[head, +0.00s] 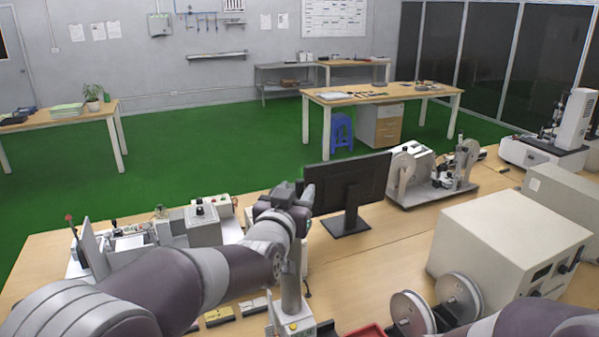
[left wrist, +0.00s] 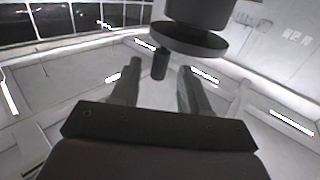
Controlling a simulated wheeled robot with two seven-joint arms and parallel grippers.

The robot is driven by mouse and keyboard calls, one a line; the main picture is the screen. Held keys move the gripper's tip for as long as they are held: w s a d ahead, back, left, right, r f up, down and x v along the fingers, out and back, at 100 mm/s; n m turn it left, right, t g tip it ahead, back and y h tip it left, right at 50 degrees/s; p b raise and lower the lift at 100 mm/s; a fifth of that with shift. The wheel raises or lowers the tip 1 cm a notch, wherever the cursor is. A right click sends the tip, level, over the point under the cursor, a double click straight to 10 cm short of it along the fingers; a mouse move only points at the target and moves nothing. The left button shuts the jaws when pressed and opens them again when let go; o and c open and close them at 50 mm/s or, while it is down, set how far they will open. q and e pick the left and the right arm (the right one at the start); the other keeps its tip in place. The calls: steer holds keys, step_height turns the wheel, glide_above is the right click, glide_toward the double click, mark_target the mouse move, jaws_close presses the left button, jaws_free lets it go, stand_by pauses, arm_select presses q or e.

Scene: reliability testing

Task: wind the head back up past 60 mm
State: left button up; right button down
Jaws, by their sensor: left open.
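In the left wrist view my left gripper (left wrist: 158,72) is open, with its two fingers apart. A dark round disc (left wrist: 188,40) under a thick dark cylinder fills the top centre. A short dark peg (left wrist: 160,64) stands out from the disc and shows between the fingertips, with visible gaps on both sides; I cannot tell if it is touched. In the head view my left gripper (head: 301,193) is small beside the dark end of the arm, and its fingers are unclear. A grey post on a small unit (head: 291,290) stands below. I cannot read any scale. My right gripper is out of view.
A monitor (head: 347,190) stands just right of my left arm. A grey instrument box (head: 205,222) is behind the arm. A reel machine (head: 430,175), a large beige box (head: 508,245) and spools (head: 412,314) crowd the right. Bare bench (head: 360,265) lies between.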

mark_target(303, 181)
arm_select(q)
steer(key=p+x, duration=0.1)
steer(key=x, duration=0.3)
steer(key=shift+w+d+r, duration=0.1)
steer(key=shift+w, duration=0.15)
steer(key=shift+w+p, duration=0.25)
steer(key=shift+p, duration=0.05)
steer(key=shift+d, duration=0.1)
jaws_close()
steer(key=shift+w+y, duration=0.1)
steer(key=shift+y, duration=0.2)
steer(key=shift+d+n+y, duration=0.1)
steer(key=shift+n+y, duration=0.2)
steer(key=shift+n, duration=0.2)
steer(key=shift+w+r+y+p, duration=0.1)
steer(key=shift+y+p, duration=0.2)
steer(key=shift+n+y, duration=0.3)
